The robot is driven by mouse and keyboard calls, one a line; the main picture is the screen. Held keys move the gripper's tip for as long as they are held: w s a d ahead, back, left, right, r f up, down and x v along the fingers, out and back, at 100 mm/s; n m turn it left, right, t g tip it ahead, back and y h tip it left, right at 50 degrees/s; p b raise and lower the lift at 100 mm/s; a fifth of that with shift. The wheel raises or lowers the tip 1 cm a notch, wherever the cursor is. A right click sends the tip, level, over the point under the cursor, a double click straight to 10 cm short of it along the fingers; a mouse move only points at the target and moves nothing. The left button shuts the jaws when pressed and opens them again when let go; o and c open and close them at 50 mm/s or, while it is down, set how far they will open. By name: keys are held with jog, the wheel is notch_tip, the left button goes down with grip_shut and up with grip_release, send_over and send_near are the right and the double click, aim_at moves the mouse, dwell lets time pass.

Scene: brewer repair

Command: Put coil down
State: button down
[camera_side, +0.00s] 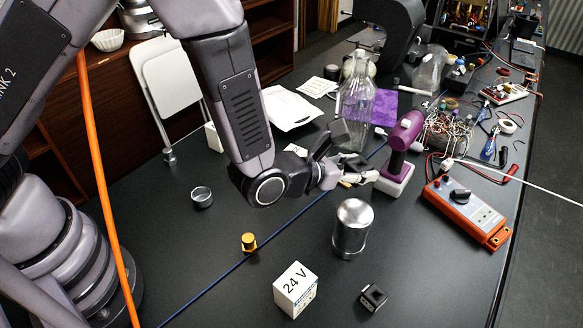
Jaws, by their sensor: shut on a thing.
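My gripper (362,177) is at the middle of the table, reaching to the right, low and just left of the white base of a purple hand tool. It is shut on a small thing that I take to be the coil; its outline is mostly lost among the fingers. A small black block (373,297) lies at the front, right of a white box marked "24 V" (296,290). A small yellow-capped part (249,242) stands on the dark table (215,268) left of centre.
A shiny metal canister (352,229) stands just in front of my gripper, and a glass bottle (356,108) behind it. The purple tool (404,132) and an orange meter (467,211) are to the right. A blue line (222,275) crosses the table.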

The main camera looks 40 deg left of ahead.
aim_at(355, 211)
jog(key=shift+s+d+r, duration=0.1)
jog(key=shift+d, duration=0.45)
jog(key=shift+h, duration=0.3)
notch_tip(355, 211, down, 7)
jog(key=shift+d+f, duration=0.1)
jog(key=shift+f, duration=0.1)
jog(key=shift+f, duration=0.1)
jog(key=c, duration=0.6)
grip_release()
jog(key=shift+c, duration=0.2)
